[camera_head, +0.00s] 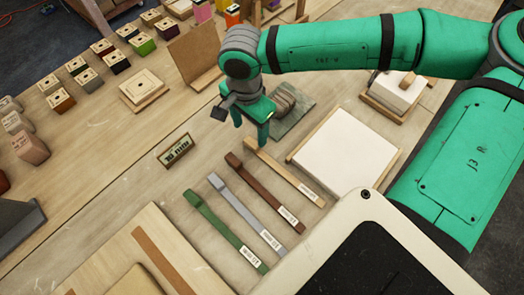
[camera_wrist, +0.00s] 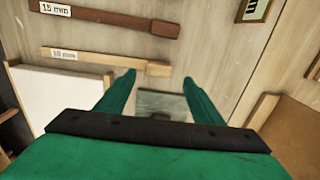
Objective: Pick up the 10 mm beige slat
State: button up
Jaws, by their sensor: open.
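The beige slat (camera_head: 282,172) lies on the table as the rightmost of a row of slats, beside a white panel. In the wrist view it (camera_wrist: 112,60) runs across the upper left, with a label that seems to read 10 mm at its left end and a thicker block at its right end. My gripper (camera_head: 250,130) is over the slat's far end, fingers pointing down. In the wrist view my gripper (camera_wrist: 158,78) is open and empty, and the slat's block end shows just beyond the fingertips. I cannot tell the height gap.
A brown slat (camera_head: 262,190), a grey slat (camera_head: 245,212) and a green slat (camera_head: 225,230) lie to the left. A white panel in a wooden frame (camera_head: 345,155) is close on the right. A grey-green slab (camera_head: 292,118) lies behind my gripper. Several small blocks stand at upper left.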

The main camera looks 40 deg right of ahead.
aim_at(252, 141)
jog(key=shift+d+f, duration=0.1)
jog(key=shift+f, duration=3.25)
jog(key=shift+c, duration=0.2)
jog(key=shift+s, duration=0.1)
jog(key=c, duration=1.2)
jog(key=shift+o, duration=0.2)
jog(key=shift+r, duration=0.2)
